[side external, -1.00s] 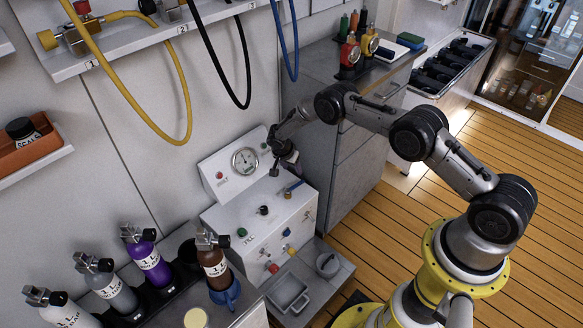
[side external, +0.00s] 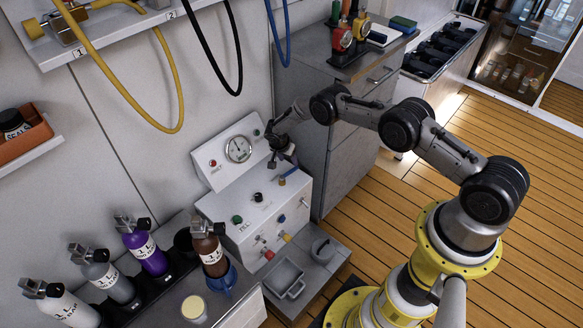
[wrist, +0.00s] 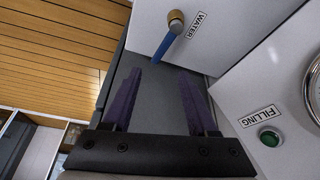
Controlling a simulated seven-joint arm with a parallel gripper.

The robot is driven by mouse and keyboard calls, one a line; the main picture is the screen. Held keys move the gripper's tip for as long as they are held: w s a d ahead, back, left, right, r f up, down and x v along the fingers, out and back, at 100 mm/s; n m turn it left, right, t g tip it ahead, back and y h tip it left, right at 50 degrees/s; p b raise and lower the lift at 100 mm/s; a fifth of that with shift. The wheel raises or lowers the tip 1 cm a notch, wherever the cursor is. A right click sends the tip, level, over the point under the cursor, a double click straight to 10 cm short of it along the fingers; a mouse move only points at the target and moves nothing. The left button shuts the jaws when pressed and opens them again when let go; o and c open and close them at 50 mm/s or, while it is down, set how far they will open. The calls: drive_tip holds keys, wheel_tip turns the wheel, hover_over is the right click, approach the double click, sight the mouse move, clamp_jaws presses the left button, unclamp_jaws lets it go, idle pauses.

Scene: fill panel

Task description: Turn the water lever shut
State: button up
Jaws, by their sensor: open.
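The water lever is a blue handle (wrist: 164,46) on a brass fitting (wrist: 176,19), beside a WATER label (wrist: 197,25) in the wrist view. In the side view the lever (side external: 289,177) sits on the right part of the white panel's top. My gripper (wrist: 159,72) is open, with its two dark purple fingers apart and nothing between them. The free end of the blue handle appears just ahead of the gap between the fingertips. In the side view my gripper (side external: 281,161) is above and slightly left of the lever; whether it touches cannot be told.
The upright panel holds a gauge (side external: 238,149) and a green FILLING button (wrist: 269,137), close to the gripper's right in the wrist view. Knobs and valves stand on the white box (side external: 227,207). A grey cabinet (side external: 342,155) stands behind on the right.

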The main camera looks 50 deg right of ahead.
sight(293, 170)
drive_tip(key=shift+x, duration=4.3)
clamp_jaws()
drive_tip(key=shift+s+f, duration=0.1)
drive_tip(key=shift+s, duration=0.05)
